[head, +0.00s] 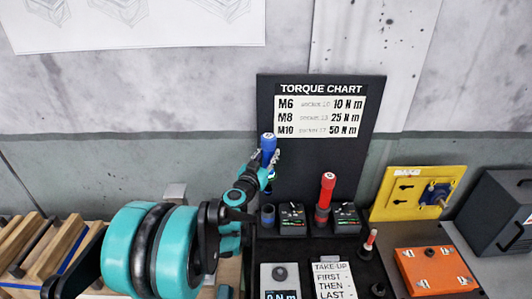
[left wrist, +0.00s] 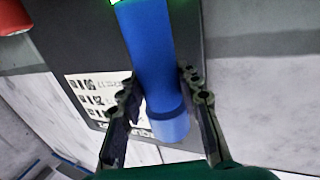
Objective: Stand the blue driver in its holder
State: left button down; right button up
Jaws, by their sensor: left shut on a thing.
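The blue driver (head: 268,145) is upright in the head view, in front of the dark torque chart board. My left gripper (head: 269,163) is shut on it. In the left wrist view the blue driver (left wrist: 150,60) runs between the two fingers (left wrist: 160,105), its lighter blue end towards the palm. A blue-marked holder (head: 267,215) stands on the black station below the driver, apart from it as far as I can see. The driver's lower end is partly hidden by the gripper. My right gripper is not in view.
A red driver (head: 326,190) stands upright in a holder to the right; its end shows in the left wrist view (left wrist: 14,16). Small black units (head: 291,218) flank the holders. A short red-handled tool (head: 369,241), an orange box (head: 436,271) and a yellow panel (head: 405,205) are further right.

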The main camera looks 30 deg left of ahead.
aim_at(267, 193)
pick_arm(q)
jog(key=shift+d, duration=0.1)
jog(key=shift+s, duration=0.1)
jog(key=shift+f+b, duration=0.65)
jog(key=shift+b, duration=0.05)
notch_tip(267, 193, down, 15)
jog(key=b, duration=1.3)
jog(key=shift+f+b, duration=0.15)
jog(key=shift+b, duration=0.15)
jog(key=shift+f, duration=0.1)
jog(key=c, duration=1)
grip_release()
jog(key=shift+s, duration=0.15)
